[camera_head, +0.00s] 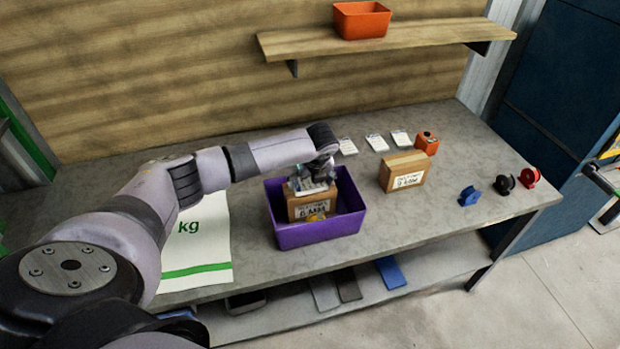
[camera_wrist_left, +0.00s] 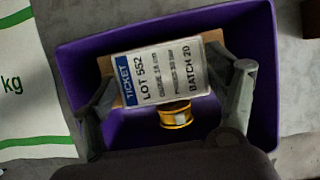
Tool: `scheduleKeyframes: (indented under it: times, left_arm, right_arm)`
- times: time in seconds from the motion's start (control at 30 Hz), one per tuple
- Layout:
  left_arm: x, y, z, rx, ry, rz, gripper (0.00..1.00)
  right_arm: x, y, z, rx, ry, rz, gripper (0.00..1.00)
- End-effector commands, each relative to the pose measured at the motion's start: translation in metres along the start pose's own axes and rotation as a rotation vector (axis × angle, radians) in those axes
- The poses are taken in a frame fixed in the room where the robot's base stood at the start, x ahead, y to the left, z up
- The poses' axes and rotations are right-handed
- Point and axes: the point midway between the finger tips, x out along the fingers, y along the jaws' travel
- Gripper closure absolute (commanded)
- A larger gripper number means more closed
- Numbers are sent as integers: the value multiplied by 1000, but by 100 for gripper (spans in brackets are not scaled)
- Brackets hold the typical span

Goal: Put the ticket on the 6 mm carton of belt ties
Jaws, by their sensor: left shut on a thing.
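My left gripper (camera_head: 315,180) is shut on a white ticket (camera_wrist_left: 160,74) with a blue TICKET strip and the print LOT 552, BATCH 20. It holds the ticket over a brown carton (camera_head: 308,207) that stands in a purple bin (camera_head: 318,236). The carton's label looks like 6 mm, but the writing is small. In the left wrist view the ticket hides most of the carton (camera_wrist_left: 104,66); whether they touch I cannot tell. A second labelled carton (camera_head: 404,172) stands on the bench, right of the bin. My right gripper is not in view.
A yellow spool (camera_wrist_left: 176,115) lies in the bin beside the carton. Several white tickets (camera_head: 376,142) and an orange dispenser (camera_head: 427,143) are at the bench's back. Blue, black and red spools (camera_head: 529,176) stand at right. A printed sack (camera_head: 205,240) lies left of the bin.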

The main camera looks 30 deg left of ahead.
Motion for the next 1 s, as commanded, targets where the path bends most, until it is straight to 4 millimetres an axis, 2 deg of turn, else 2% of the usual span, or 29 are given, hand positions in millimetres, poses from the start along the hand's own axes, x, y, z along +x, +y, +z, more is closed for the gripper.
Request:
scheduleKeyframes:
  times: [0.37, 0.4, 0.7, 1.0]
  left_arm:
    - [4, 0, -2, 0, -1, 0, 49]
    - [5, 0, -2, 0, -1, 0, 20]
    - [5, 0, -2, 0, -1, 0, 1]
    - [4, 0, -2, 0, -1, 0, 1]
  right_arm:
    - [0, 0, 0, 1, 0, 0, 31]
    - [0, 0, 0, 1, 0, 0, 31]
    - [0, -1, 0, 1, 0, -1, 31]
    - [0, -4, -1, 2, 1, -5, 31]
